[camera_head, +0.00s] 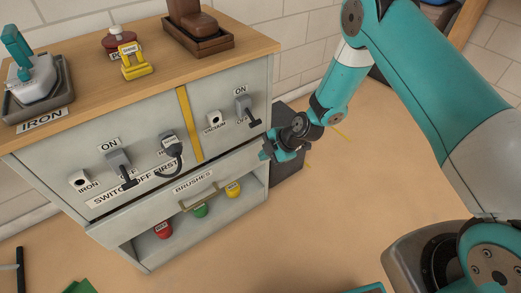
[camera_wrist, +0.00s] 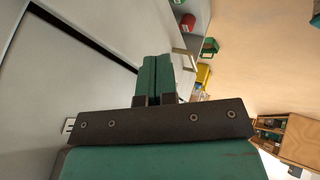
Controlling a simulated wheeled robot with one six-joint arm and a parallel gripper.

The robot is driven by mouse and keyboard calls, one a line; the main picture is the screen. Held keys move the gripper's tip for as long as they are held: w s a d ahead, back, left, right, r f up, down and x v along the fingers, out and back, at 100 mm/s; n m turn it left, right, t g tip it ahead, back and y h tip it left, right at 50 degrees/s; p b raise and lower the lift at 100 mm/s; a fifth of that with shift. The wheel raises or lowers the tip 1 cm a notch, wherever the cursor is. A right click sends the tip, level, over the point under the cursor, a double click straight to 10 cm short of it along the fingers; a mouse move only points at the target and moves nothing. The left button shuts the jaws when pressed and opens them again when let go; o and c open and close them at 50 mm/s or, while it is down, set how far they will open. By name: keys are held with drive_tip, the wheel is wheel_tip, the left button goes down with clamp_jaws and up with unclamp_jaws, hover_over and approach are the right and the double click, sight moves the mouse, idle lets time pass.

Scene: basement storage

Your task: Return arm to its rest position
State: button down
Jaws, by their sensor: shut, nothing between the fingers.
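My teal arm (camera_head: 345,85) reaches in from the right and bends down to my gripper (camera_head: 268,152), which is beside the right front edge of the grey cabinet (camera_head: 150,230). In the wrist view my gripper (camera_wrist: 156,75) has its two green fingers side by side, shut and empty. The pale cabinet face (camera_wrist: 75,100) fills the left of that view, close to the fingers. I cannot tell whether they touch it.
The cabinet front has levers (camera_head: 120,165), a dark plug (camera_head: 172,150) and a drawer handle (camera_head: 198,200). Red (camera_head: 163,229), green (camera_head: 200,210) and yellow (camera_head: 232,189) items are on the lower shelf. A dark box (camera_head: 290,175) stands right of the cabinet. The floor (camera_head: 310,220) in front is mostly clear.

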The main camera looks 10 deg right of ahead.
drive_tip(key=p+v, duration=0.1)
drive_tip(key=v, duration=0.7)
drive_tip(key=s+a+r+m+g, duration=0.1)
drive_tip(key=s+a+r+m, duration=0.3)
drive_tip(key=r, duration=0.6)
drive_tip(key=s+r+m+g, duration=0.1)
drive_tip(key=s+r+m, duration=0.3)
drive_tip(key=r, duration=0.7)
drive_tip(key=s+d+r+m+g+h+p, duration=0.1)
drive_tip(key=s+r+m, duration=0.3)
drive_tip(key=s, duration=0.5)
drive_tip(key=s+d+r+m+h+p, duration=0.1)
drive_tip(key=s+r+m, duration=0.2)
drive_tip(key=s+r, duration=0.55)
wheel_tip(320, 180, up, 21)
drive_tip(key=s+p, duration=0.1)
drive_tip(key=p, duration=2.1)
drive_tip(key=shift+p, duration=0.4)
drive_tip(key=shift+s, duration=0.1)
